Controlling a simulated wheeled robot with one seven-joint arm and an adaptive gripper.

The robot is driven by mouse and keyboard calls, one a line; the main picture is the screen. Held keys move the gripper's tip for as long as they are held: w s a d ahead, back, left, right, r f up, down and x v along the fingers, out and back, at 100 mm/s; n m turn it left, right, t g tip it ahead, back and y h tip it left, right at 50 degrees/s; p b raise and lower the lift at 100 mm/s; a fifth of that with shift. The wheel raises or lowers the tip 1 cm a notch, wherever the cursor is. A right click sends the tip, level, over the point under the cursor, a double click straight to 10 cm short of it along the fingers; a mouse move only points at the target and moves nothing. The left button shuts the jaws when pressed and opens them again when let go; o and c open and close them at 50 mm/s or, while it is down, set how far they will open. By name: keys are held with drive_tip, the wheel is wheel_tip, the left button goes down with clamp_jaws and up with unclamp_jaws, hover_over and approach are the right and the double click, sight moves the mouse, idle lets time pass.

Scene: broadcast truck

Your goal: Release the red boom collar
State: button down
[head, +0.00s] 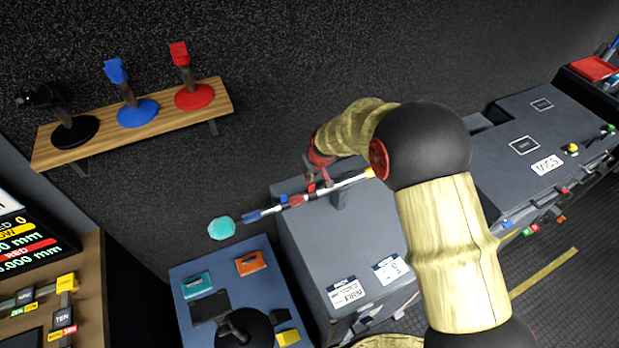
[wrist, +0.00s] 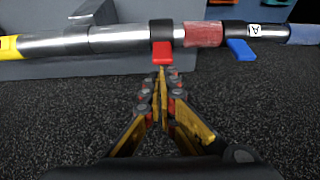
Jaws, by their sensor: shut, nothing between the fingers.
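The boom pole (wrist: 120,38) lies across the wrist view, with a yellow end (wrist: 9,47) at left and a blue section (wrist: 303,34) at right. The red boom collar (wrist: 162,30) is a black band with a red lever (wrist: 162,54) sticking out towards me, beside a red section (wrist: 203,34). A second black collar with a blue lever (wrist: 241,49) is further right. My gripper (wrist: 160,74) is shut and empty, its tips right at the end of the red lever; I cannot tell if they touch. In the head view my gripper (head: 318,180) is at the pole, partly hidden.
The pole is above a grey case (head: 335,245). A teal disc (head: 222,228) is at its left end. A blue-grey box (head: 215,275) stands in front. A wooden shelf (head: 50,150) holds black, blue and red stands. A grey console (head: 540,140) is at right.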

sight(313, 185)
drive_tip(key=shift+s+d+f+t+b, duration=0.15)
drive_tip(key=shift+s+t+b, duration=0.2)
drive_tip(key=shift+b, duration=1.15)
drive_tip(key=b, duration=0.2)
drive_tip(key=s+t+y+b, duration=0.1)
drive_tip(key=b, duration=0.2)
drive_tip(key=shift+d+t, duration=0.25)
drive_tip(key=shift+d, duration=0.05)
drive_tip(key=shift+s+d+b, duration=0.1)
drive_tip(key=shift+s+b, duration=0.1)
drive_tip(key=shift+b, duration=0.85)
drive_tip(key=s+b, duration=0.1)
drive_tip(key=b, duration=0.2)
drive_tip(key=shift+s+d, duration=0.1)
drive_tip(key=shift+d, duration=0.25)
drive_tip(key=s+b, duration=0.1)
drive_tip(key=s+d+b, duration=0.1)
drive_tip(key=shift+f+b, duration=0.2)
drive_tip(key=shift+b, duration=0.15)
drive_tip(key=shift+w+a+f, duration=0.25)
drive_tip(key=shift+w+a, duration=0.1)
drive_tip(key=shift+w, duration=0.35)
